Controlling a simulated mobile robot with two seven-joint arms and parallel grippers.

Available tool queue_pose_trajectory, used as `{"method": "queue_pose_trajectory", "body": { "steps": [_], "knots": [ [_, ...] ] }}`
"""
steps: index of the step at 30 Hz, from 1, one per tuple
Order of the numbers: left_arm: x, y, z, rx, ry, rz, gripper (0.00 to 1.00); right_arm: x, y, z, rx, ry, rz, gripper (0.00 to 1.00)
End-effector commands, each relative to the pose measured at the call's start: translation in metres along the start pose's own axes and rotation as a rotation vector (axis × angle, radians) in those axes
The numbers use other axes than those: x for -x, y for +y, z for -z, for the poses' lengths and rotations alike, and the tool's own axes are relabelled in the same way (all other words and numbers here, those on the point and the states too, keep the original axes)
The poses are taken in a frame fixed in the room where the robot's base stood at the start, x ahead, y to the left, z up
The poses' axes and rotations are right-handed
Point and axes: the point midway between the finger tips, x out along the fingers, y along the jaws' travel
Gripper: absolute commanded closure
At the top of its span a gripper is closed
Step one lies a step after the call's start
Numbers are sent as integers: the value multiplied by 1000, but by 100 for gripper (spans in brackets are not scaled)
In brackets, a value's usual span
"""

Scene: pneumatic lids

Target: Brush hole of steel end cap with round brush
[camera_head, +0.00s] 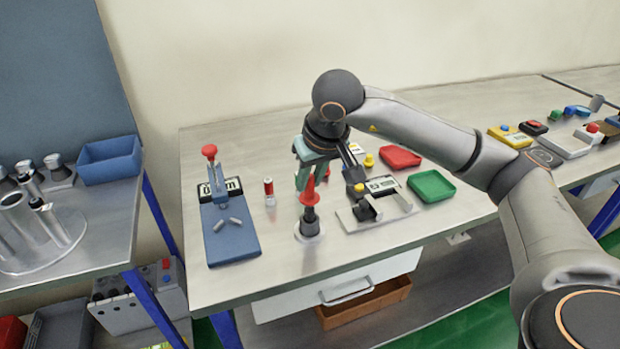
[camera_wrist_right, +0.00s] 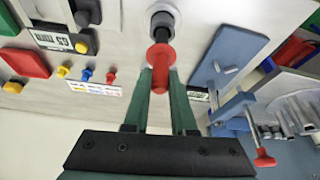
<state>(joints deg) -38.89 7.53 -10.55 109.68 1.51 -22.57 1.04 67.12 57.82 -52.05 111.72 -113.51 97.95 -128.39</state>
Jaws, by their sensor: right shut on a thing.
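My right gripper (camera_head: 308,172) points down over the middle of the bench and is shut on the red handle of the round brush (camera_head: 309,197). In the right wrist view the gripper (camera_wrist_right: 159,82) has its green fingers either side of the red handle (camera_wrist_right: 158,56). A dark cylindrical part stands below the handle, upright. Under it is a pale round metal piece on the bench, seemingly the steel end cap (camera_head: 308,236). The dark part lines up with this piece; I cannot tell how deep it sits in the hole. My left gripper is not in view.
A blue fixture (camera_head: 232,240) with a red-knobbed lever stands left, beside a small red-and-white can (camera_head: 269,187). A grey metal fixture (camera_head: 380,212) stands close on the right.

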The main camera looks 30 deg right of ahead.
Motion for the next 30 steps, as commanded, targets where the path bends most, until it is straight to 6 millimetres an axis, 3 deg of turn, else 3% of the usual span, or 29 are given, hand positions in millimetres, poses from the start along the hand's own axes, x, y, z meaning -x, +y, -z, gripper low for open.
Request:
{"method": "queue_pose_trajectory", "body": {
  "steps": [10,24,30],
  "knots": [
    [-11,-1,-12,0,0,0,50,-18,0,-7,0,0,0,100],
    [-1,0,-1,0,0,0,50,1,0,0,0,0,0,100],
    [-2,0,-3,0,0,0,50,-1,0,0,0,-1,0,100]
  ]
}}
